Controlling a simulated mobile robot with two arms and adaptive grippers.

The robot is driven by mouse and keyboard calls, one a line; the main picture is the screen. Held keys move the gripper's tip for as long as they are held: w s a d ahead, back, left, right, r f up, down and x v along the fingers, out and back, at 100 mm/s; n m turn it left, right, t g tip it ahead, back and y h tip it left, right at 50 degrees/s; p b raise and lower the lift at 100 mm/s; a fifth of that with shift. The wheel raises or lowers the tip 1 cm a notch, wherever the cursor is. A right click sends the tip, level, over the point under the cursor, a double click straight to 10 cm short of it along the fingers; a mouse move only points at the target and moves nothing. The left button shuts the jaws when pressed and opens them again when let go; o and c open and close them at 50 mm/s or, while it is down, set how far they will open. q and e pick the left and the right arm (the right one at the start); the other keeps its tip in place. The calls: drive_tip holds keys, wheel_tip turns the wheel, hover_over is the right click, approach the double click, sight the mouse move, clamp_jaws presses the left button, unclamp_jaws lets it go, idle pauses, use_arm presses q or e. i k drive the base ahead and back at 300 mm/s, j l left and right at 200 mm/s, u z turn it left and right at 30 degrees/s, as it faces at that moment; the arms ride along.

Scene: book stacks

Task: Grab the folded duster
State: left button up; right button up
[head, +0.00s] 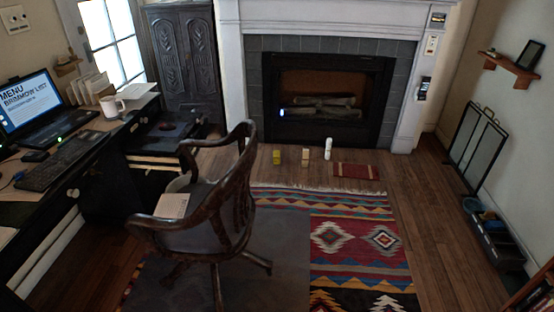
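A flat red rectangle with a yellowish stripe (356,171) lies on the wooden floor in front of the fireplace, just beyond the fringe of the patterned rug. It looks like folded cloth and may be the folded duster, but it is too small to be sure. A pale flat item (172,205) lies on the seat of the dark wooden chair (235,195); I cannot tell whether it is cloth or a book. Neither of my grippers is in view.
A yellow object (276,157), a beige block (306,155) and a white object (328,148) stand on the floor left of the red rectangle. The desk (100,190) fills the left. A dark tray (495,235) sits by the right wall. Floor right of the rug (360,240) is clear.

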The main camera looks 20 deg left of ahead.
sight(276, 155)
drive_tip(key=i+z, duration=0.25)
drive_tip(key=i, duration=0.45)
drive_tip(key=i+u, duration=0.1)
drive_tip(key=i, duration=0.35)
drive_tip(key=i+l+u, duration=0.1)
drive_tip(key=i, duration=0.35)
drive_tip(key=i+l+u, duration=0.15)
drive_tip(key=i, duration=0.3)
drive_tip(key=i+l+u, duration=0.1)
drive_tip(key=i, duration=0.35)
drive_tip(key=i+l+u, duration=0.1)
drive_tip(key=i+l, duration=0.15)
drive_tip(key=i, duration=0.2)
